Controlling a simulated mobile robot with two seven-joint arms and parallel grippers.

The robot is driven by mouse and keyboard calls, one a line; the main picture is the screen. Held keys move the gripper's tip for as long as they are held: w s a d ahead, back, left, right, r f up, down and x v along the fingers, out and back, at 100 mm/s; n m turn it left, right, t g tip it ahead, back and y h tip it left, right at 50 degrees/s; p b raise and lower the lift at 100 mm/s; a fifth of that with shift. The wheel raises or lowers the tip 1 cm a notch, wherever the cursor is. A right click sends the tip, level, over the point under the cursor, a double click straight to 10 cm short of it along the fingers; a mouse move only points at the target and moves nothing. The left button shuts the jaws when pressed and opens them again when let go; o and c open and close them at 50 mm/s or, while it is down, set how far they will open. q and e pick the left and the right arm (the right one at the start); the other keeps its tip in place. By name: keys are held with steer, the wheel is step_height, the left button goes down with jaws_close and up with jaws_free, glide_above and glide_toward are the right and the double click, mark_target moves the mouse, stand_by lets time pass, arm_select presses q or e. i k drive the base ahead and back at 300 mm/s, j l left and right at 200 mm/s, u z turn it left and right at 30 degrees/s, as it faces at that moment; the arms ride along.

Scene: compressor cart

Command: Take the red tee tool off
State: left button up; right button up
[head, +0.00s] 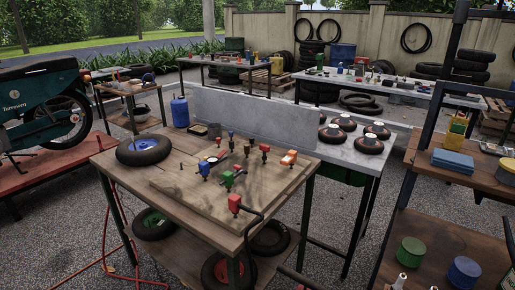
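A wooden board (190,185) lies on the wooden worktable and carries several small coloured tools and fittings. A red upright piece (265,149) with a thin stem stands toward the board's back right. Another red piece (235,203) is at the front edge, with a dark curved hose or pipe running from it to the lower right. A green piece with a red part (227,180) sits near the middle. A blue piece (204,169) is left of it, and an orange piece (288,158) is at the right. I cannot tell for certain which red piece is the tee tool. Neither gripper shows.
A tyre with a blue hub (143,150) lies on the table's left corner. A grey metal table (362,161) behind holds several small wheels. A wooden shelf unit (460,245) stands at the right with green and blue cans. A red hose lies on the gravel at left.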

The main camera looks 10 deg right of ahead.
mark_target(265, 149)
steer(key=i+j, duration=0.45)
steer(key=j, duration=0.25)
steer(key=i+j, duration=0.25)
steer(key=j, duration=0.15)
steer(key=i+j+z, duration=0.1)
steer(key=i+j, duration=0.15)
steer(key=j, duration=0.1)
